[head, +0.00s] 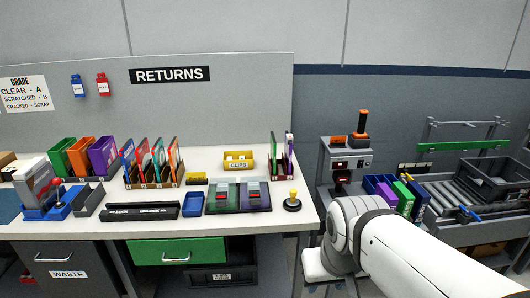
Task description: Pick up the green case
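Another green upright case or bin (58,158) stands at the left of the white table, beside an orange one (82,154) and a purple one (103,155). I cannot tell from this view which is the task's green case. My arm reaches in from the lower right, and its gripper is not in view.
A grey machine (346,160) stands before the conveyor (462,200). A grey crate (495,180) sits on it.

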